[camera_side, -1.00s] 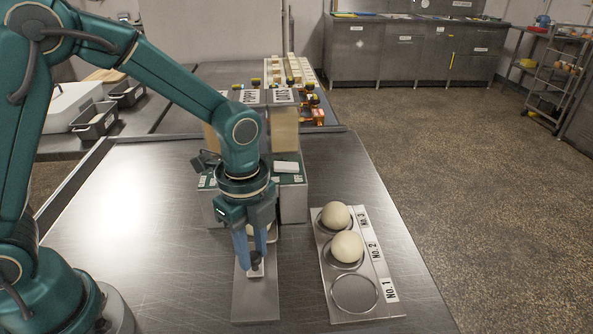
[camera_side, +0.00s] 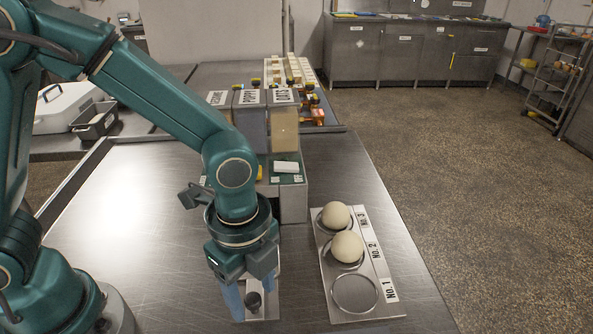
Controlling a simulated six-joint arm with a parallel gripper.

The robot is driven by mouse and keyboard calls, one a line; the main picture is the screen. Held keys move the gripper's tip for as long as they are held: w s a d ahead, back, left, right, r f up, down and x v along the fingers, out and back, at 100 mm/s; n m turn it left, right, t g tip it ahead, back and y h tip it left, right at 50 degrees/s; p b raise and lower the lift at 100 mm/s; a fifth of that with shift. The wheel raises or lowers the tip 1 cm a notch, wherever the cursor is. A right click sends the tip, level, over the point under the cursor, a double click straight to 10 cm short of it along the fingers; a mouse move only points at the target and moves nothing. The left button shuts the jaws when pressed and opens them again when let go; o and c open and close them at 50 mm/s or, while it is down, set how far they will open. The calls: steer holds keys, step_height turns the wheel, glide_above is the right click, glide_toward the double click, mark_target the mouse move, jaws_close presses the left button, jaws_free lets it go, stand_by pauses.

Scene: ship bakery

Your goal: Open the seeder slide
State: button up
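The seeder (camera_side: 292,200) stands mid-table, with hoppers labelled poppy (camera_side: 249,97) and oats (camera_side: 283,96) and a partly hidden third label. A flat metal plate (camera_side: 266,311) extends in front of it toward the camera. A small dark knob (camera_side: 254,300) stands at the plate's near part. My gripper (camera_side: 252,303) is low over the plate, its blue fingers apart, one on each side of the knob. A gap shows between the left finger and the knob; contact on the right is unclear. My wrist hides most of the plate and the seeder's lower front.
A metal tray (camera_side: 323,268) at the right holds two dough balls (camera_side: 336,215) (camera_side: 347,247) at No. 3 and No. 2; the No. 1 ring is empty. The table's left side is clear. Baking tins (camera_side: 95,121) stand behind left.

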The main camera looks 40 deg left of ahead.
steer(key=shift+r, duration=2.55)
steer(key=shift+a, duration=0.1)
steer(key=s+a+r+n+t, duration=0.2)
steer(key=a+n, duration=0.3)
steer(key=n, duration=0.4)
steer(key=s+a+r+n+t, duration=0.2)
steer(key=a+r+n, duration=0.3)
steer(key=n, duration=0.4)
steer(key=shift+s+a+r+t, duration=0.15)
steer(key=shift+a+r+t, duration=0.05)
steer(key=shift+a+t, duration=0.55)
steer(key=shift+d, duration=0.1)
